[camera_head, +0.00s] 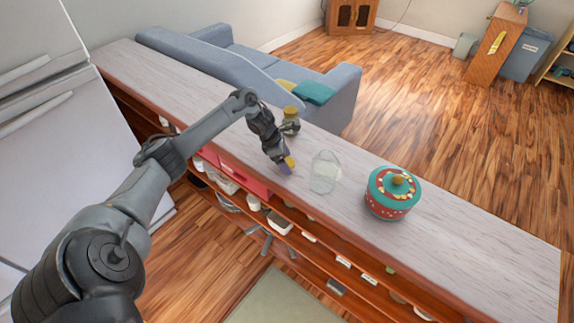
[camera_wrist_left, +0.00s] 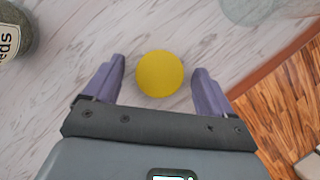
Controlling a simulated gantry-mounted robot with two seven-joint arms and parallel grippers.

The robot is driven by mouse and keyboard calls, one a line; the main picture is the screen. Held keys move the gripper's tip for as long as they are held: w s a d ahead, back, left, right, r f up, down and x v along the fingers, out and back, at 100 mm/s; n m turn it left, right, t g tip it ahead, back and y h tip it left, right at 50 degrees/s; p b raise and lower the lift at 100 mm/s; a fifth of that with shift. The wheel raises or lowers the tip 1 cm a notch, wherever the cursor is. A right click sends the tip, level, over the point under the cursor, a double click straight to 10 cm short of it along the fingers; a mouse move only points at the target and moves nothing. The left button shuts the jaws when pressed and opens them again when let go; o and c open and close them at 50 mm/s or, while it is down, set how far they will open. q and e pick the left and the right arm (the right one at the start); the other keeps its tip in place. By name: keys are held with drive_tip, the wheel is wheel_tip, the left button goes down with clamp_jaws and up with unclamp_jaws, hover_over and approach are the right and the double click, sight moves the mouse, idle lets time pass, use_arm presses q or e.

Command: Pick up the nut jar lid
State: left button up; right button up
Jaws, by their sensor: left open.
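The lid is a round yellow disc (camera_wrist_left: 160,73) in the left wrist view, between my left gripper's two purple fingers with a gap on each side. In the head view a bit of the yellow lid (camera_head: 290,161) shows by the fingertips, low over the counter. My left gripper (camera_head: 285,166) is open and points down; it also shows in the left wrist view (camera_wrist_left: 160,88). I cannot tell whether the lid rests flat on the counter. A clear glass jar (camera_head: 325,173) is just right of the gripper. My right gripper is not in view.
A labelled jar (camera_head: 291,126) with a yellow-brown top stands behind the gripper. A red and teal lidded pot (camera_head: 392,194) stands further right on the long counter (camera_head: 470,225). Open shelves with various items are below. A blue sofa (camera_head: 240,60) is behind.

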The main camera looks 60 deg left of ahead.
use_arm(q)
drive_tip(key=shift+c, duration=0.3)
drive_tip(key=c, duration=1.1)
drive_tip(key=shift+o, duration=0.2)
